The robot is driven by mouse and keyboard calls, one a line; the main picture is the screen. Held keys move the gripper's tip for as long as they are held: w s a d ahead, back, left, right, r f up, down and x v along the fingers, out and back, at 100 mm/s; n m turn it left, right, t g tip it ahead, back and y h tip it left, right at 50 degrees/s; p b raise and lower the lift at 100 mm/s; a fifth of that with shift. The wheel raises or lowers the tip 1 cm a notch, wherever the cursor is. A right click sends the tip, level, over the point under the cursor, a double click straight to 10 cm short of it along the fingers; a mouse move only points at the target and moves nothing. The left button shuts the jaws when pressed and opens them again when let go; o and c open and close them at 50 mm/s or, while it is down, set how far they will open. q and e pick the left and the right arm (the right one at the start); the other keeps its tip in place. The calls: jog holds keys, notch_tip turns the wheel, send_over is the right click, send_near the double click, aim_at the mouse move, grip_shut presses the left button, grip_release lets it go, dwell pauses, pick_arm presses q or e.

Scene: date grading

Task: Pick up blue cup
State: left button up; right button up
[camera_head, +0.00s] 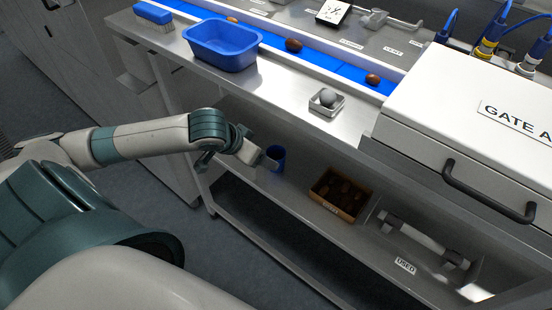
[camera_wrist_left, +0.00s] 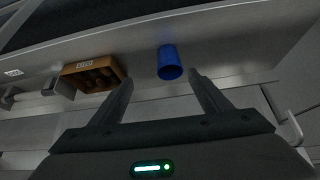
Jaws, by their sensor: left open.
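The blue cup (camera_head: 276,158) stands on the lower shelf of the steel bench in the head view. In the left wrist view the blue cup (camera_wrist_left: 169,62) is just beyond the fingertips, with a gap between it and them. My left gripper (camera_head: 262,158) reaches in from the left, beside the cup and partly hidden by my own wrist. In the left wrist view my left gripper (camera_wrist_left: 160,80) is open and empty, its two fingers spread with the cup ahead between them. My right gripper is not in view.
A brown box (camera_head: 338,194) of dark dates sits right of the cup on the lower shelf (camera_head: 300,192). The bench top (camera_head: 290,95) overhangs the shelf and carries a blue tub (camera_head: 222,58). A white machine (camera_head: 450,110) stands at right.

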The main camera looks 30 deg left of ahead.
pick_arm(q)
jog(key=a+r, duration=0.2)
jog(key=r, duration=0.1)
jog(key=shift+w+a+n+y, duration=0.1)
jog(key=shift+n+y, duration=0.2)
jog(key=shift+f, duration=0.1)
jog(key=p, duration=0.3)
send_near(269, 154)
notch_tip(269, 154, down, 3)
jog(key=w+d, duration=0.2)
jog(key=shift+w+d+f, duration=0.1)
jog(key=shift+d+f, duration=0.05)
jog(key=shift+f, duration=0.25)
jog(key=shift+w+f, duration=0.1)
